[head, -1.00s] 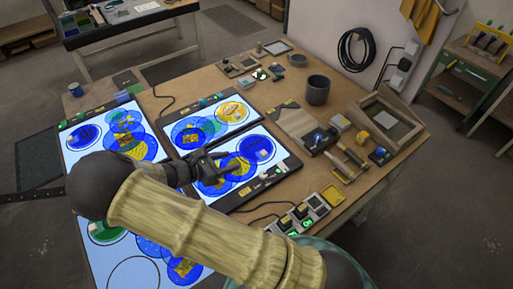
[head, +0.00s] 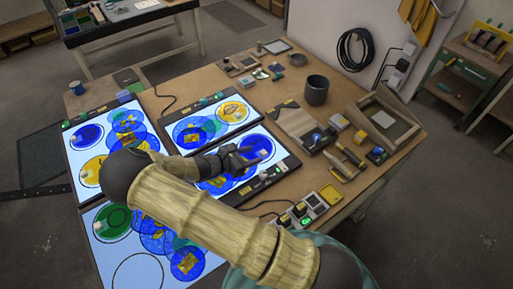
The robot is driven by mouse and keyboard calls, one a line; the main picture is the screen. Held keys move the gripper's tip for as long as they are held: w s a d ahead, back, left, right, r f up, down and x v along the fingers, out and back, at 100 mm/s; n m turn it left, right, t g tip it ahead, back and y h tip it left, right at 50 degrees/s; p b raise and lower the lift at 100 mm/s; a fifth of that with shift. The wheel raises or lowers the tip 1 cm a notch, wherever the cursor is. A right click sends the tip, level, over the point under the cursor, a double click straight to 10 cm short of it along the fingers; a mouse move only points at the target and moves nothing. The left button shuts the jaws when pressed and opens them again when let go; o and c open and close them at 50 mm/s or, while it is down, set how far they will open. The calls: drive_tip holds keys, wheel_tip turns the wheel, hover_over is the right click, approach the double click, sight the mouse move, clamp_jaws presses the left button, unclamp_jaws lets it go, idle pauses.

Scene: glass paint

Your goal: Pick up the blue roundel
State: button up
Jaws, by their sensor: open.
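Several blue roundels lie on lit panels, so I cannot tell which one the task means. One blue roundel (head: 258,143) lies at the right part of the near right panel (head: 281,143), partly hidden by my gripper. My gripper (head: 256,158) is open and low over that roundel, with its fingers pointing right. I cannot tell whether it touches the glass. Another blue roundel (head: 87,135) lies apart on the left panel (head: 70,160). My arm hides part of both panels.
A cluster of overlapping blue and yellow roundels (head: 128,122) lies on the left panel. A yellow roundel (head: 233,111) lies on the far right panel (head: 200,110). A dark cup (head: 316,90), a wooden frame (head: 390,120) and small boxes stand to the right.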

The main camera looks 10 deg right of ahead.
sight(262, 152)
drive_tip(key=p+x, duration=0.2)
drive_tip(key=x, duration=0.3)
drive_tip(key=shift+w+a+f, duration=0.1)
drive_tip(key=shift+a+f, duration=0.05)
drive_tip(key=shift+f, duration=0.05)
clamp_jaws()
idle(0.3)
